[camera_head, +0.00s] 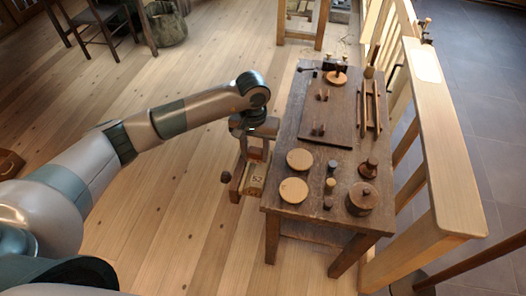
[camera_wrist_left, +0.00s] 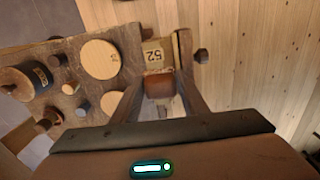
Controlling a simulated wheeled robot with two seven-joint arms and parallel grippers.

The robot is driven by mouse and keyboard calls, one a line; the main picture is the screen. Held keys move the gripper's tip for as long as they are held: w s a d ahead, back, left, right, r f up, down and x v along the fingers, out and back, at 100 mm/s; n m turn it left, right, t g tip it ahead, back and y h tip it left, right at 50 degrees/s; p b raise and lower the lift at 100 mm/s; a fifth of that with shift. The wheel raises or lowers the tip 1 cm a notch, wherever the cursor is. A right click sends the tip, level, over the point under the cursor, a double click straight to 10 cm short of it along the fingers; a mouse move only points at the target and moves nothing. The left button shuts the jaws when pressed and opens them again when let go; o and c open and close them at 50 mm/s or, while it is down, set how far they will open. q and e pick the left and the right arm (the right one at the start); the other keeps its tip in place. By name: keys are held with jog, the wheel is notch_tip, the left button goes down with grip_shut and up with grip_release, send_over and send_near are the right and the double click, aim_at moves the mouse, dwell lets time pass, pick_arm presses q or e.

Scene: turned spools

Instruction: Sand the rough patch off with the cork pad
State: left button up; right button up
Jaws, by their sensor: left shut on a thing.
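My left gripper (camera_head: 255,150) hangs over the near left side of the bench, pointing down. In the left wrist view its fingers (camera_wrist_left: 159,92) are shut on a reddish-brown rounded piece, which looks like the cork pad (camera_wrist_left: 158,86). A pale wooden block marked 52 (camera_head: 256,180) is held in a wooden vise (camera_head: 237,183) at the bench's left edge. The block (camera_wrist_left: 155,52) shows just beyond the pad in the wrist view; I cannot tell whether they touch. I cannot make out a rough patch; the pad and fingers hide part of the block. My right gripper is out of view.
The dark bench (camera_head: 285,133) carries two pale discs (camera_head: 299,159) (camera_head: 293,190), a round lidded pot (camera_head: 362,199), small turned pieces (camera_head: 331,168) and a dark board (camera_head: 325,117). A pale wooden railing (camera_head: 440,130) runs along the right. Open floor lies left of the bench.

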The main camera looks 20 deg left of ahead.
pick_arm(q)
jog(key=shift+a+f, duration=0.1)
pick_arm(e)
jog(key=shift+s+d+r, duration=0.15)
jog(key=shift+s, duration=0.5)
pick_arm(q)
jog(key=shift+f, duration=0.15)
